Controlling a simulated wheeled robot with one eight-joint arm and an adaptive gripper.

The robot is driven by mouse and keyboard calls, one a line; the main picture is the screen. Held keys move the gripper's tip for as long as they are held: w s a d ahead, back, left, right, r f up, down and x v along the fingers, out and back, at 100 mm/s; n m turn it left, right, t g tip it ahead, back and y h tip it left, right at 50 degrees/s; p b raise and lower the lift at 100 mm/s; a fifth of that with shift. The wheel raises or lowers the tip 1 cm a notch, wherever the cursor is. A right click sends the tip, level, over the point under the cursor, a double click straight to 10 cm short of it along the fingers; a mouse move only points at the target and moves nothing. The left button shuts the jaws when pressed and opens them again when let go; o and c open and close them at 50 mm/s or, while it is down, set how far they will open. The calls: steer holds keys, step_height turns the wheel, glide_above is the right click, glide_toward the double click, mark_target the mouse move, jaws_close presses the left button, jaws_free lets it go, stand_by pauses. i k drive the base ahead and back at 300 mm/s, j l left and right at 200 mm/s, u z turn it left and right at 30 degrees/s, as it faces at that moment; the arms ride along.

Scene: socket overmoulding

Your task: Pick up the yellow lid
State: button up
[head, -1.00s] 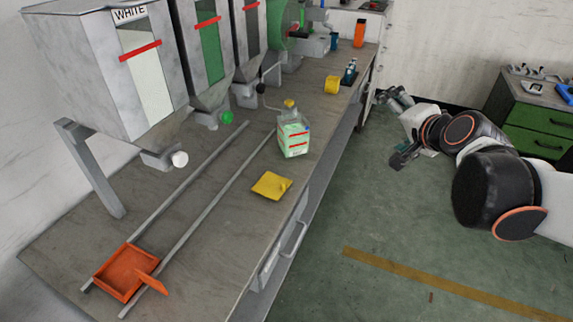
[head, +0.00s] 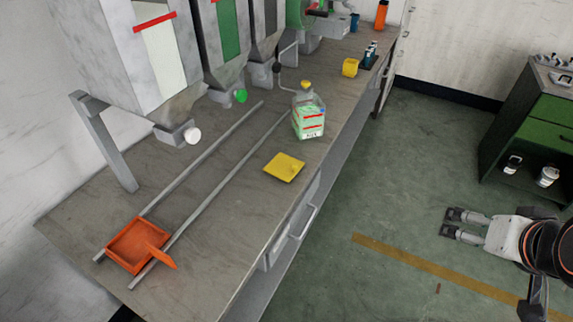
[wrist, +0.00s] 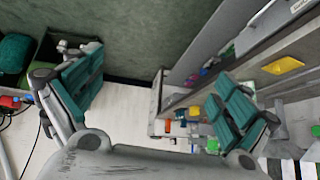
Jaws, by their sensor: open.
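The yellow lid (head: 284,167) is a flat square piece with a small knob, lying on the grey workbench (head: 222,222) near its front edge. It also shows in the wrist view (wrist: 284,65), at the upper right. My gripper (head: 452,223) is at the right of the head view, over the floor and well apart from the bench. It is open and empty. In the wrist view its two teal-padded fingers (wrist: 160,98) stand wide apart with nothing between them.
A clear bottle with a yellow cap (head: 308,115) stands just behind the lid. An orange tray (head: 112,252) sits across two rails at the left. A yellow cup (head: 350,67) is farther back. Grey hoppers (head: 140,45) line the wall. A drawer handle (head: 295,238) projects from the bench front.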

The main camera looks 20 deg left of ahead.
mark_target(284, 167)
steer(key=u, duration=0.45)
steer(key=l+u, duration=0.15)
steer(key=u, duration=0.75)
steer(key=k, duration=0.05)
